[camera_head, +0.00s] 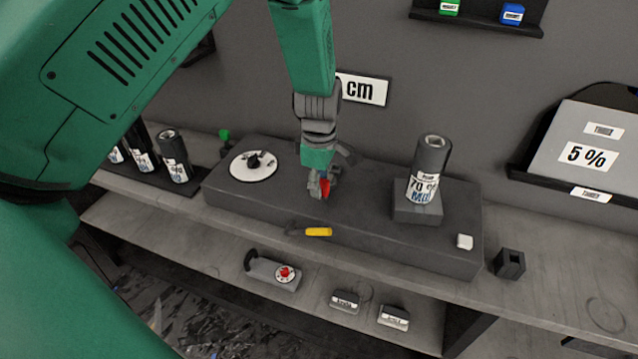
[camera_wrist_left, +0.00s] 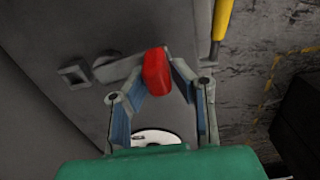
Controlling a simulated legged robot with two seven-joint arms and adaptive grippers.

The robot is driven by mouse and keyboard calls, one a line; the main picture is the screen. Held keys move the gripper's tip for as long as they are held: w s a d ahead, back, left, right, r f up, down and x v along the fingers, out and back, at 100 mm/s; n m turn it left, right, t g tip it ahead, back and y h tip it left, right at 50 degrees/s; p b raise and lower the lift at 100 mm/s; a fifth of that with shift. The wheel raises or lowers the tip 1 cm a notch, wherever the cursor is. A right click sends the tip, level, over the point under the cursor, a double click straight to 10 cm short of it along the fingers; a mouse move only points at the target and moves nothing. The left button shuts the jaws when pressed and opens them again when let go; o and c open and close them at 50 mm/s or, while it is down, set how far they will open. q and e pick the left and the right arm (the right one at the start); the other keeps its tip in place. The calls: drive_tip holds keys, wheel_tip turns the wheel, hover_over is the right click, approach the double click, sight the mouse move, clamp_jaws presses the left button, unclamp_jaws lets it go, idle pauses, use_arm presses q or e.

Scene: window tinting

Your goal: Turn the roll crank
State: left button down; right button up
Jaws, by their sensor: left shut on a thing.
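The roll crank shows in the left wrist view as a grey arm (camera_wrist_left: 118,68) with a red handle (camera_wrist_left: 156,72). My left gripper (camera_wrist_left: 158,70) has its two fingers on either side of the red handle and is shut on it. In the head view my left gripper (camera_head: 322,186) is at the middle of the dark grey bench block (camera_head: 262,198), with a bit of the red handle (camera_head: 325,187) showing between its fingers. The crank's pivot is hidden there by the gripper. My right gripper is not in view.
A white disc (camera_head: 253,166) sits left on the block, and a 70% roll (camera_head: 429,165) stands on a pedestal at its right. A yellow-handled tool (camera_head: 318,232) is at the block's front. More rolls (camera_head: 174,157) stand at left.

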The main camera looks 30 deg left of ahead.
use_arm(q)
drive_tip(key=shift+w+r, duration=0.3)
drive_tip(key=shift+w, duration=0.05)
drive_tip(key=c, duration=1.4)
unclamp_jaws()
drive_tip(key=shift+c, duration=0.2)
drive_tip(key=shift+s+d, duration=0.15)
wheel_tip(320, 180, up, 12)
drive_tip(key=shift+d+f, duration=0.1)
